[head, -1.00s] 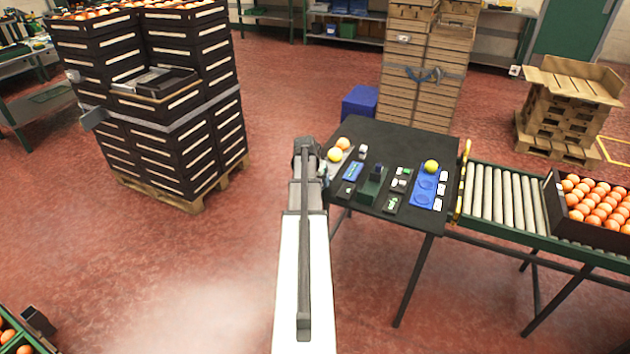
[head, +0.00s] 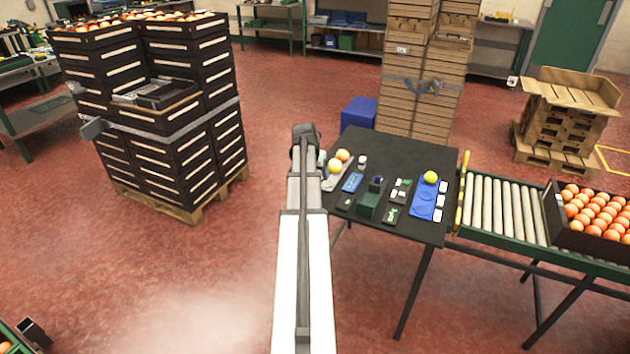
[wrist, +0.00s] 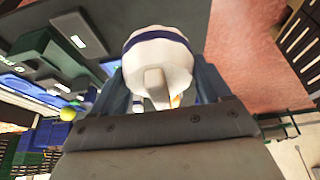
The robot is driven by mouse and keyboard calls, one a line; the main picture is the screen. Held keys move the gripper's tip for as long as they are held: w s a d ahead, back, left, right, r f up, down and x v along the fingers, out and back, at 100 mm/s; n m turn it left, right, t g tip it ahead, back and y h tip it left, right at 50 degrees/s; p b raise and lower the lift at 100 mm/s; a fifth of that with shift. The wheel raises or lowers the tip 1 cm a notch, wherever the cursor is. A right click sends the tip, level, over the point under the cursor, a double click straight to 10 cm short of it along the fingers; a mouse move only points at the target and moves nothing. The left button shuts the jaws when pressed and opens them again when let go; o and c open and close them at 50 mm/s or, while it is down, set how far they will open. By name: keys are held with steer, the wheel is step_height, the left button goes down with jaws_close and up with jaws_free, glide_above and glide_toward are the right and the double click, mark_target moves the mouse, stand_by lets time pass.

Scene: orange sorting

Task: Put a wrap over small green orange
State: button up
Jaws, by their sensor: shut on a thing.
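My gripper (wrist: 160,95) is shut on a white, rounded wrap (wrist: 158,50) with a dark blue band, seen close up in the wrist view. A small orange sliver shows at its lower edge; I cannot tell what it belongs to. In the head view my arm hides most of the gripper, at the left edge of the black table (head: 400,226). A yellow-green fruit (head: 430,177) sits on a blue pad (head: 424,198) at the table's right; it also shows in the wrist view (wrist: 68,114). I cannot tell for certain which fruit is the small green orange.
A yellow-orange fruit (head: 335,166) and an orange (head: 343,155) lie on a grey mat at the table's left. A green block (head: 369,204) and small labelled pieces stand mid-table. A roller conveyor (head: 500,205) with a crate of oranges adjoins right; stacked black crates (head: 170,110) stand left.

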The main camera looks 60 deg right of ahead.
steer(key=shift+r, duration=0.4)
steer(key=shift+s+d+r, duration=0.1)
steer(key=shift+s+r, duration=0.1)
steer(key=shift+s, duration=0.1)
steer(key=s+d+m+g, duration=0.1)
steer(key=s+d, duration=0.2)
steer(key=s, duration=0.4)
steer(key=s+d+m, duration=0.1)
steer(key=s+d, duration=0.2)
steer(key=s, duration=0.4)
steer(key=r+m+g, duration=0.1)
steer(key=r+m, duration=0.1)
steer(key=m, duration=0.2)
glide_above(432, 173)
steer(key=shift+s+a+f+y, duration=0.1)
steer(key=shift+a+f+y, duration=0.05)
steer(key=shift+a+y, duration=0.15)
steer(key=shift+d, duration=0.55)
steer(key=shift+f, duration=4.5)
steer(key=shift+f, duration=0.45)
